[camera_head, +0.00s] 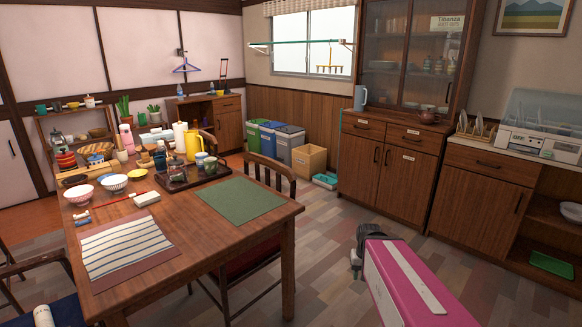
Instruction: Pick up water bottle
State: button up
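Two small bluish, clear-looking bottles that may be water bottles stand on the low wooden cabinet at the back; one bottle (180,91) is at its left end and the other bottle (211,88) is further right. They are too small to make out surely. A dark bottle with a pale label (160,157) stands on the dining table among other items. My pink arm reaches in from the bottom right, with my dark gripper (362,262) at its far end, low over the floor and far from the bottles. Its fingers are too unclear to judge.
The dining table (165,262) fills the left, with bowls, a yellow jug (194,143) and a tray (178,187). A chair (268,177) stands at its right side. Bins (288,143) and a box (309,159) line the back wall. Floor between table and right cabinets is clear.

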aim_at(179, 90)
jog(key=i+l+z, duration=0.4)
jog(key=i+l, duration=0.2)
jog(key=i+l+z, duration=0.4)
jog(key=i, duration=0.25)
jog(key=i+u, duration=0.4)
jog(key=i+l+u, duration=0.4)
jog(key=i, duration=0.15)
jog(key=i+j+u, duration=0.25)
jog(key=i+u, duration=0.65)
jog(key=i, duration=0.2)
jog(key=i+u, duration=0.6)
jog(key=i, duration=0.75)
jog(key=i+l+u, duration=0.1)
jog(key=i, duration=0.85)
jog(key=i+u, duration=0.1)
jog(key=i, duration=1.65)
jog(key=i+j+z, duration=0.15)
jog(key=i, duration=0.45)
